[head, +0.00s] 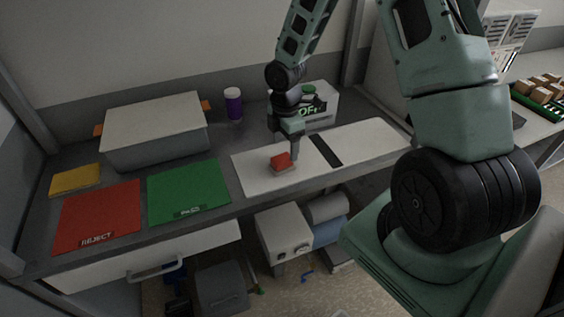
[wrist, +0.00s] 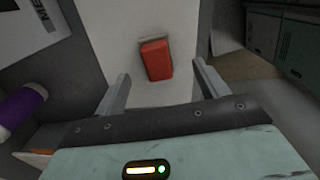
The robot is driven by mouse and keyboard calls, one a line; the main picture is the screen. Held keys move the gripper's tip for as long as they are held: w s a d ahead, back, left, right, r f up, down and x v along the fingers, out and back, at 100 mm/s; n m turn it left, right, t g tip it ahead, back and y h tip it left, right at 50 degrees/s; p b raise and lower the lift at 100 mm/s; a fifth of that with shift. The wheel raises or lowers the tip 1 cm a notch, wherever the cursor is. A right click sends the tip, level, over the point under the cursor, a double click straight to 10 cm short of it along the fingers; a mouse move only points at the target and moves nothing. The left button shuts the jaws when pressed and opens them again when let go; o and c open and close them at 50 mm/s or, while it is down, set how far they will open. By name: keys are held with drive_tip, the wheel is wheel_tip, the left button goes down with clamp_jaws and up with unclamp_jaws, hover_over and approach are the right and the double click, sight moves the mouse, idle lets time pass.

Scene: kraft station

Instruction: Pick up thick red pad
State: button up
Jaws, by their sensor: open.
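The thick red pad (head: 281,160) is a small red block on a greyish base, lying on the white panel (head: 250,181) of the bench. In the wrist view the red pad (wrist: 157,60) is ahead of and between my two fingers. My gripper (head: 287,150) is above and close to the pad, pointing down. In the wrist view my gripper (wrist: 162,88) is open, its fingers apart on either side with nothing between the tips. I cannot tell the exact height between fingertips and pad.
A red REJECT mat (head: 98,212) and a green mat (head: 188,190) lie to the left. A grey lidded box (head: 155,142), a purple bottle (head: 233,105) and a white box (head: 318,108) stand behind. A dark strip (head: 326,150) crosses the panel to the right.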

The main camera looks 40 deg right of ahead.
sight(282, 158)
drive_tip(key=shift+w+a+f+p, duration=0.15)
drive_tip(key=shift+f+p, duration=0.3)
drive_tip(key=shift+f, duration=1.15)
drive_tip(key=shift+w+a+f+p, duration=0.15)
drive_tip(key=shift+f+p, duration=0.25)
drive_tip(key=shift+f, duration=1.15)
drive_tip(key=c, duration=1.2)
drive_tip(key=shift+o, duration=0.2)
drive_tip(key=shift+r, duration=0.15)
wheel_tip(282, 158, up, 10)
drive_tip(key=shift+f+b, duration=0.1)
drive_tip(key=shift+b, duration=0.65)
drive_tip(key=o, duration=0.5)
drive_tip(key=shift+c, duration=1.6)
